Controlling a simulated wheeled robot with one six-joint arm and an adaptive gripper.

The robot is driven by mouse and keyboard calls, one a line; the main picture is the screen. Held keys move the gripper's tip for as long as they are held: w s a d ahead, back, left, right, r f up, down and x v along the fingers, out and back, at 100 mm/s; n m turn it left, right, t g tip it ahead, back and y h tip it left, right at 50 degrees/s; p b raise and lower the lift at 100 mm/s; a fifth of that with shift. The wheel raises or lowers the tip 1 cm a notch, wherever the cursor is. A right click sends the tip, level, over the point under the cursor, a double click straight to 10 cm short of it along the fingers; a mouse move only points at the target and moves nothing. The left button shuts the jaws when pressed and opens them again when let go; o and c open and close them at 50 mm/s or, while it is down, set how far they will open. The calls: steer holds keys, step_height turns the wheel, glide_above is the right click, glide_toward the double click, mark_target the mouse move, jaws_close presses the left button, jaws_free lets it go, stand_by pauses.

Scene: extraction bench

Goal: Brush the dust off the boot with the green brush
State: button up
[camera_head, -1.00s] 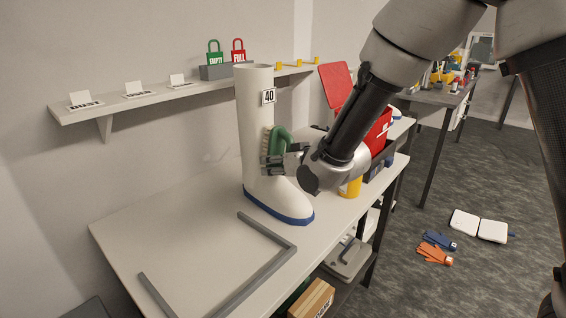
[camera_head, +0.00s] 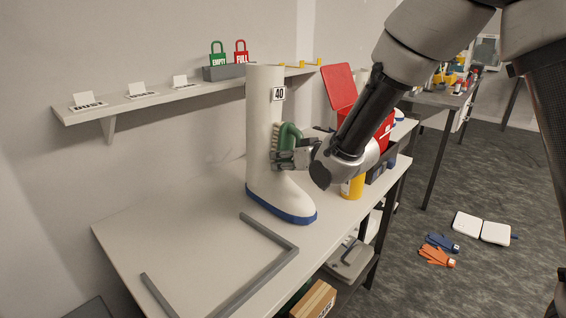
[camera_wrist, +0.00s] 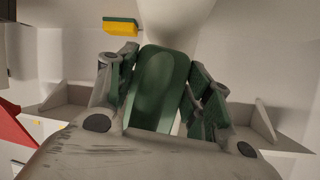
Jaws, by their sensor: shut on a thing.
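The boot (camera_head: 263,150), tall and white with a blue sole and a "40" tag, stands on the bench. The green brush (camera_head: 291,136) is upright against the boot's front shaft, bristles facing the boot. My gripper (camera_head: 284,159) is shut on the green brush, at the right of the boot. In the wrist view the brush's green back (camera_wrist: 158,88) sits between both fingers, with the pale boot (camera_wrist: 178,18) beyond it. I cannot see any dust clearly.
A grey frame (camera_head: 268,266) lies on the bench (camera_head: 180,225) before the boot. A yellow container (camera_head: 352,187) and a red bin (camera_head: 384,132) are behind my wrist. The shelf (camera_head: 120,107) holds labels and two padlocks. The bench's left part is clear.

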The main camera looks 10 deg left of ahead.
steer(key=shift+s+a, duration=0.5)
steer(key=shift+s, duration=0.35)
steer(key=shift+s+a, duration=0.5)
steer(key=shift+s, duration=0.35)
steer(key=shift+s+d, duration=0.1)
steer(key=shift+s+d, duration=0.5)
steer(key=shift+d, duration=0.3)
steer(key=shift+s+d, duration=0.55)
steer(key=shift+d, duration=0.3)
steer(key=shift+s+d, duration=0.5)
steer(key=shift+d, duration=0.3)
steer(key=shift+s+d, duration=0.1)
steer(key=shift+s+d, duration=0.4)
steer(key=shift+d, duration=0.2)
steer(key=shift+s+d, duration=0.35)
steer(key=shift+d, duration=0.2)
steer(key=shift+w, duration=0.1)
